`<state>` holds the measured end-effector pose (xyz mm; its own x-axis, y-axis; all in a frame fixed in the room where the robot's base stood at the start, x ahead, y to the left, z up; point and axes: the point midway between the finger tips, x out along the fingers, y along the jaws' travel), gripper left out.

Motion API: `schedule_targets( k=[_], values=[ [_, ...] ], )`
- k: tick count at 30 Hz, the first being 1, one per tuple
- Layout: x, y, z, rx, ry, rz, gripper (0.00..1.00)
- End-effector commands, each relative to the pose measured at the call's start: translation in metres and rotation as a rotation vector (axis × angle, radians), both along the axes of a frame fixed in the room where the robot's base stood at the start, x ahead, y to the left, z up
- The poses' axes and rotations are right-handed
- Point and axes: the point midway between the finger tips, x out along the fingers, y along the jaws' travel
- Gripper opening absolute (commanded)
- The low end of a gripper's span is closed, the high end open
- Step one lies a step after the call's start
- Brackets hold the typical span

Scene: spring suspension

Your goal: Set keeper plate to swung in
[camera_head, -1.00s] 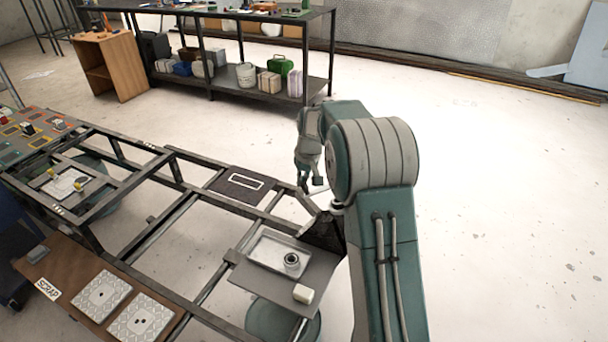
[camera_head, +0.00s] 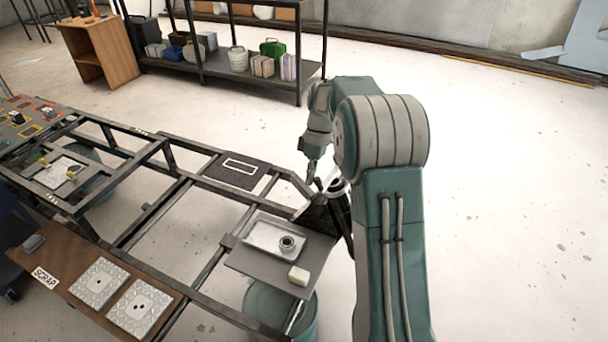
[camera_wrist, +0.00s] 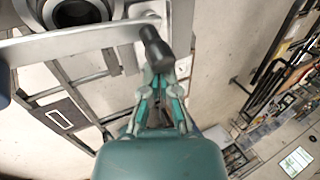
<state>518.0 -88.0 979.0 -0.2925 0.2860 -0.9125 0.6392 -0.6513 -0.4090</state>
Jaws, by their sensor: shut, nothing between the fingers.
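A flat pale-grey bar (camera_wrist: 70,40) with an upright black knob (camera_wrist: 156,48) at its right end crosses the upper wrist view; it looks like the keeper plate. It passes beside a round metal ring with a dark centre (camera_wrist: 75,12), cut off by the top edge. My gripper (camera_wrist: 163,78) is shut and empty, its tips close to the knob; whether they touch it I cannot tell. In the head view my gripper (camera_head: 316,184) points down beside a light round top (camera_head: 338,186) on a dark bracket at the frame's right corner. The bar is too small to make out there.
A grey shelf (camera_head: 250,262) holds a tray (camera_head: 262,236) with a metal ring part (camera_head: 287,243) and a white block (camera_head: 299,275). Patterned plates lie on the brown SCRAP board (camera_head: 60,262). Open frame rails (camera_head: 200,215) run left. Floor to the right is clear.

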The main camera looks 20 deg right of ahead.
Motion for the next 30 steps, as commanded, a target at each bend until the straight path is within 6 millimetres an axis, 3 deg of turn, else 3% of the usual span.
schedule_targets(
  k=[12, 30],
  values=[
    [-0.012, -0.008, 0.006, 0.002, 0.003, 0.010, 0.00],
    [-0.014, -0.006, 0.005, 0.001, 0.006, 0.011, 0.00]
  ],
)
